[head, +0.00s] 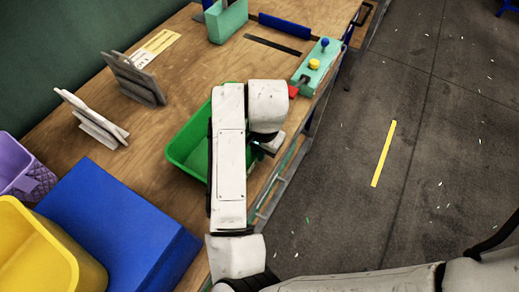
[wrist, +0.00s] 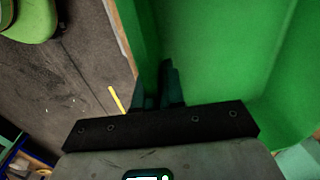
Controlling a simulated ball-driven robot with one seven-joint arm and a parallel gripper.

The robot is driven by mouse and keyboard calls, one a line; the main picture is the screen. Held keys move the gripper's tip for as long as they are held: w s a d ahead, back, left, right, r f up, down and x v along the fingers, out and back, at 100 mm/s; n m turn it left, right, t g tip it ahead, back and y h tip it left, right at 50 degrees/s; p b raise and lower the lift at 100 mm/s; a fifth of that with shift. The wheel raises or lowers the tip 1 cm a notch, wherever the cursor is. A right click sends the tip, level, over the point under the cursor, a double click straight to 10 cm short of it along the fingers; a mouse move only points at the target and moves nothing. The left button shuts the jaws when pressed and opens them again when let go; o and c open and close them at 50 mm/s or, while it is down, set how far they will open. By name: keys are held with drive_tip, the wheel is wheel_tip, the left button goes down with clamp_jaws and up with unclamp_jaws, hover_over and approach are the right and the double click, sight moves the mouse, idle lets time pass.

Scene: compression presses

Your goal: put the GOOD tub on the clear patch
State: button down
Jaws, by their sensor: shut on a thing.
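A green tub (head: 188,148) is on or just above the wooden bench, partly hidden behind my arm. I see no GOOD label on it. My gripper (head: 268,146) is at the tub's right side, near the bench's front edge. In the wrist view my gripper (wrist: 160,88) is shut on the wall of the green tub (wrist: 225,60), whose inside fills the right of the picture. I cannot tell whether the tub touches the bench. Bare wood (head: 175,112) lies to the left of and behind the tub; no marked patch shows.
A blue block (head: 115,225), a yellow tub (head: 40,250) and a purple basket (head: 20,170) crowd the near left. Grey upright plates (head: 135,78) and pale ones (head: 92,118) stand along the back. A button box (head: 315,65) sits at the far right edge.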

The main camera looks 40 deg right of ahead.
drive_tip(key=c, duration=1.2)
unclamp_jaws()
drive_tip(key=shift+f, duration=0.1)
drive_tip(key=shift+c, duration=0.2)
wheel_tip(320, 180, up, 12)
drive_tip(key=p, duration=0.1)
drive_tip(key=shift+s+d, duration=0.2)
drive_tip(key=shift+s, duration=0.25)
